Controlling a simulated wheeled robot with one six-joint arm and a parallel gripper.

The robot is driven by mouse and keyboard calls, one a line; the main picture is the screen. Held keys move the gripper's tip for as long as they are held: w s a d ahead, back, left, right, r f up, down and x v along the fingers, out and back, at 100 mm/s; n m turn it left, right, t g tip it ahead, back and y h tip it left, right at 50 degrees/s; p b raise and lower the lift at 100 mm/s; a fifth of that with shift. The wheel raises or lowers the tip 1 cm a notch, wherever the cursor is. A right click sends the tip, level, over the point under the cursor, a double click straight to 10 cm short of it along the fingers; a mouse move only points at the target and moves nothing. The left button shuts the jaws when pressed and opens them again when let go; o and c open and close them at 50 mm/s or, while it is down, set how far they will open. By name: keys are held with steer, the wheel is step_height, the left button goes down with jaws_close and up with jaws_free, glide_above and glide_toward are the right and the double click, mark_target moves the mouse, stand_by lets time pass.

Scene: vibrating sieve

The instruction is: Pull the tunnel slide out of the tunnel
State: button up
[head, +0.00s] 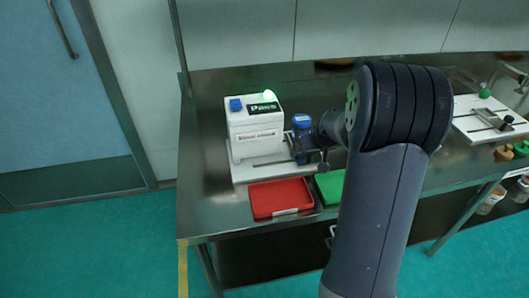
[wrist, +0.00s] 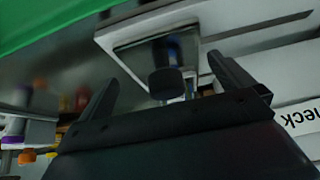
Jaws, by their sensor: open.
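The white tunnel machine (head: 256,128) with a "Pass" display and a lit green lamp stands on the bench. The tunnel slide (head: 285,160) appears as a white plate at its right side, with a dark knob (head: 322,168) at its near right end. In the wrist view the slide's white end (wrist: 125,40) and round black knob (wrist: 166,83) show, the knob lying between the two fingers. My gripper (wrist: 167,76) is open around the knob; I cannot tell whether either finger touches it. In the head view my arm partly hides this area.
A red tray (head: 281,198) and a green tray (head: 330,186) lie at the bench's front edge. Another white fixture (head: 480,122) stands at the right. Bare bench lies left of the machine.

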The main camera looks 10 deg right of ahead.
steer(key=shift+r, duration=0.1)
steer(key=p+v, duration=0.2)
steer(key=v, duration=0.7)
steer(key=shift+p, duration=0.4)
steer(key=b+x, duration=0.2)
steer(key=x, duration=0.7)
steer(key=shift+b, duration=0.4)
